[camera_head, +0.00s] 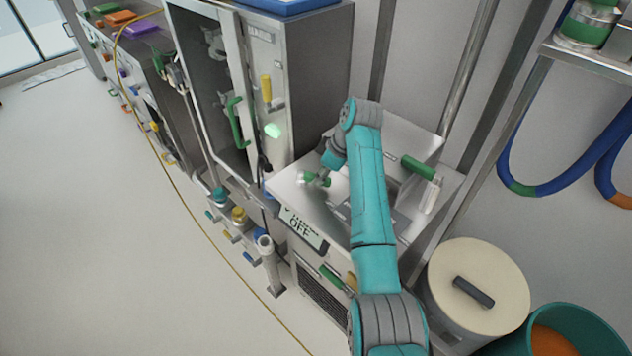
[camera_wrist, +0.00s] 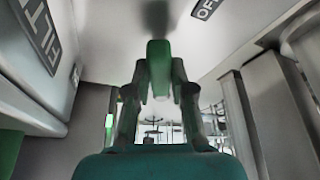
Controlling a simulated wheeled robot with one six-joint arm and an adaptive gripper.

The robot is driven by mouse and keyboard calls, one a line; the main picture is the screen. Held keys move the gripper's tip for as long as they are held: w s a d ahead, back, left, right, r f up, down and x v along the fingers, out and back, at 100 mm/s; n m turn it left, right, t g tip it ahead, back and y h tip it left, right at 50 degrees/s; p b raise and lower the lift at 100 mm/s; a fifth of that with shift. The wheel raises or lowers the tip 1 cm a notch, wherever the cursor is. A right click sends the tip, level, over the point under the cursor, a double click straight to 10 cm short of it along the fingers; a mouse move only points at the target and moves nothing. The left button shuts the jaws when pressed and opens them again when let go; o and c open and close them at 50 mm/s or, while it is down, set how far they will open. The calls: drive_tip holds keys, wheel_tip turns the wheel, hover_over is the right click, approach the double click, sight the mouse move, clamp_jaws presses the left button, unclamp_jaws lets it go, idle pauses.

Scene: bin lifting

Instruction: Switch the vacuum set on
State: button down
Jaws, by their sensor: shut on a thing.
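My gripper (camera_wrist: 159,80) is shut on a green handle (camera_wrist: 158,55), with one finger on each side of it in the wrist view. The handle stands against a pale metal surface. A dark label reading "OF…" (camera_wrist: 207,8) is partly cut off at the top of that view. In the head view my teal arm reaches over the steel unit (camera_head: 292,186), with its end low over the unit's top. A plate reading "OFF" (camera_head: 302,229) is on the unit's front edge. The finger contact is too small to make out in the head view.
A tall cabinet (camera_head: 320,70) with a green door handle (camera_head: 238,122) and a lit green lamp (camera_head: 272,130) stands left of the unit. A cream-lidded drum (camera_head: 478,270) and a teal bin (camera_head: 570,318) stand at the right.

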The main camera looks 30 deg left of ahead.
drive_tip(key=shift+w+n, duration=0.25)
drive_tip(key=shift+n, duration=0.25)
drive_tip(key=shift+w, duration=0.1)
drive_tip(key=c, duration=1)
unclamp_jaws()
drive_tip(key=shift+a, duration=0.1)
drive_tip(key=v, duration=1.2)
drive_tip(key=shift+w, duration=0.2)
